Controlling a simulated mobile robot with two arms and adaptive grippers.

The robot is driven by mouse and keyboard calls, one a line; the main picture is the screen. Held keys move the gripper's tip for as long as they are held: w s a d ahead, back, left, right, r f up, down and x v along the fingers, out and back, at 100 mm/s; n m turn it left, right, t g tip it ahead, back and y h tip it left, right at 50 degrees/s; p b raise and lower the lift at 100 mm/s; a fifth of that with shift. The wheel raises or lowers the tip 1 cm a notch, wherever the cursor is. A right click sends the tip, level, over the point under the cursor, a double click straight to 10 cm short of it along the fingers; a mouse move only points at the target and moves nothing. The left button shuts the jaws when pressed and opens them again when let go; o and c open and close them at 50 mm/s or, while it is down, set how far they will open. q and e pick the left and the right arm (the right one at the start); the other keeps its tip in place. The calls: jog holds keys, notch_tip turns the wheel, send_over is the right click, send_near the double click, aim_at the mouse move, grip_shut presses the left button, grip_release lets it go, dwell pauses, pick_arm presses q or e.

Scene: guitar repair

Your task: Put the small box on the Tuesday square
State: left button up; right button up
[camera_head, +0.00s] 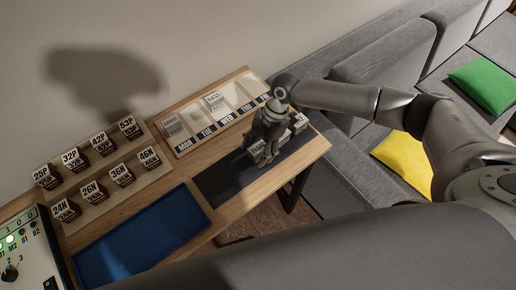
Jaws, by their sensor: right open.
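A weekday board (193,121) lies along the back of the wooden table, with labels MON to FRI on its front edge. My left gripper is not in view.
A blue tray (142,236) lies front left of the mat. Racks of labelled blocks (98,168) stand at the back left, beside a control panel (22,250). A grey sofa (390,60) with green and yellow cushions is beyond the table's right end.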

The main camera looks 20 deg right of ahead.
jog(key=shift+c, duration=0.3)
jog(key=c, duration=1.2)
jog(key=shift+r, duration=0.1)
